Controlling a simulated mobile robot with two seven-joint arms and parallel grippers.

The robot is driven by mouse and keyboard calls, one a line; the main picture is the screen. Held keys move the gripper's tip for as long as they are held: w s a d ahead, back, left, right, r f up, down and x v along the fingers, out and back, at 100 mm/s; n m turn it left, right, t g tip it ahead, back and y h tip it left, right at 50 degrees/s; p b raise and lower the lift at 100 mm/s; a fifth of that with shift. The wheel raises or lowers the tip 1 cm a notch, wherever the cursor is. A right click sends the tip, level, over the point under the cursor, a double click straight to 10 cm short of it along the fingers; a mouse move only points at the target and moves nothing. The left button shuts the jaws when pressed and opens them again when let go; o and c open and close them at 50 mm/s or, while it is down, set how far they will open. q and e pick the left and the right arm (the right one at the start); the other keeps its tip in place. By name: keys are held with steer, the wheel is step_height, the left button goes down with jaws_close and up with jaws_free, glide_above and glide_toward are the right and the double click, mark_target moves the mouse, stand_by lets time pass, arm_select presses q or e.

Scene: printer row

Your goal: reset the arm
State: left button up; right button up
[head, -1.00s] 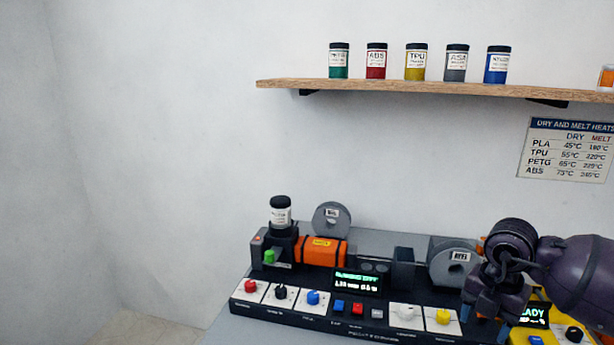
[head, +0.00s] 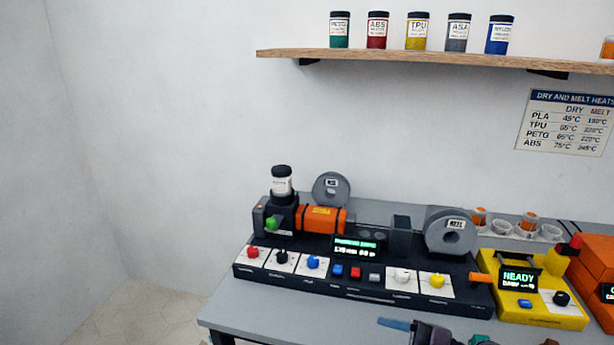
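My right gripper (head: 398,326) is only partly in view at the bottom edge, in front of the black machine panel and low over the grey table (head: 290,327). One blue-grey finger points left; the rest is cut off by the frame, so its opening cannot be judged. Nothing is visible held at the visible finger. My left gripper is not in view.
The black control panel (head: 300,287) has several coloured knobs and a lit display. A yellow machine (head: 490,262) reading READY and an orange machine (head: 599,262) stand to its right. A wooden shelf (head: 400,58) holds several labelled jars. Free air lies left.

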steer(key=s+d+f+m+t+h, duration=0.2)
steer(key=d+f+m+t+h, duration=0.95)
steer(key=m, duration=0.65)
steer(key=s+d+f+m+g+h, duration=0.3)
steer(key=s+f+m+g+h, duration=0.1)
steer(key=s+f, duration=0.6)
steer(key=s+g+h, duration=0.1)
steer(key=h, duration=0.1)
steer(key=shift+f+m+h, duration=0.3)
steer(key=shift+f+h, duration=0.05)
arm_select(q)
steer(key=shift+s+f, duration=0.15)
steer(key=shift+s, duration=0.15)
arm_select(e)
steer(key=shift+s+g, duration=0.1)
steer(key=shift+g, duration=0.15)
steer(key=shift+c, duration=0.5)
